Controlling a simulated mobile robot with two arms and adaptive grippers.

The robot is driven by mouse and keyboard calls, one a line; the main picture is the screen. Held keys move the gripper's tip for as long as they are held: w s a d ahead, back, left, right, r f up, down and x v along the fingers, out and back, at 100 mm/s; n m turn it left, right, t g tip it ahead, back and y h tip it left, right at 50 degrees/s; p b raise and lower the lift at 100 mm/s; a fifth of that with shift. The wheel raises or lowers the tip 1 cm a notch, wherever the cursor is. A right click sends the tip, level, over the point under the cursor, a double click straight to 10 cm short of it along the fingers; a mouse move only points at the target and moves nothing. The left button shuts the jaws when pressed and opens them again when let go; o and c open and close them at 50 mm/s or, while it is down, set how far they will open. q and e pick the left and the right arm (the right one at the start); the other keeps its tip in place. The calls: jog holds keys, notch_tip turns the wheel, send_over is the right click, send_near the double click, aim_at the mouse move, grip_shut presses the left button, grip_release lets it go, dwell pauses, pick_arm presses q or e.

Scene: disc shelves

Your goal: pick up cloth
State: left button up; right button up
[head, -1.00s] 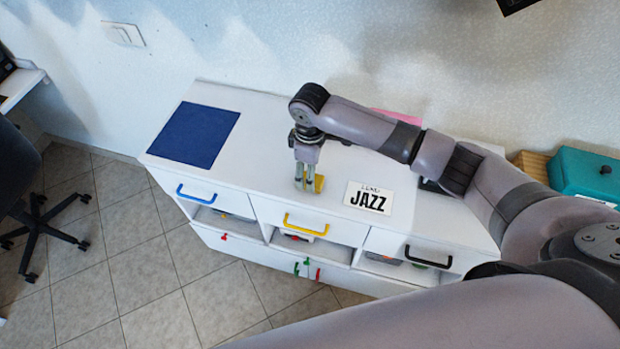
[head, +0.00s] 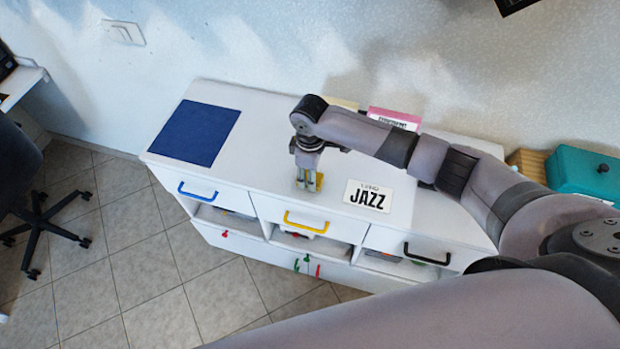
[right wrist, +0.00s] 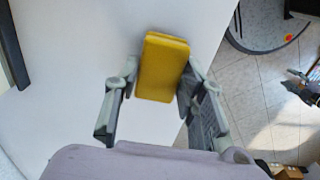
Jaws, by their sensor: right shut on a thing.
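The yellow cloth (right wrist: 163,67) looks like a thick folded block in the right wrist view, between the two fingers of my right gripper (right wrist: 158,84). In the head view, the cloth (head: 319,181) shows as a small yellow patch at the fingertips of the right gripper (head: 309,184), over the white cabinet top near its front edge. The right gripper points down and is shut on the cloth. The fingers partly hide the cloth in the head view, and I cannot tell whether it still touches the cabinet top. My left gripper is not in view.
The white cabinet (head: 262,140) carries a blue mat (head: 195,133) at left, a JAZZ card (head: 367,196) right of the gripper, and a pink box (head: 395,118) behind my arm. A teal box (head: 585,173) stands at right. Drawer handles stick out in front. The top between mat and gripper is clear.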

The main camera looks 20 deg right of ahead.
jog(key=shift+c, duration=1.4)
jog(key=shift+r, duration=0.15)
notch_tip(320, 180, up, 20)
jog(key=b, duration=0.3)
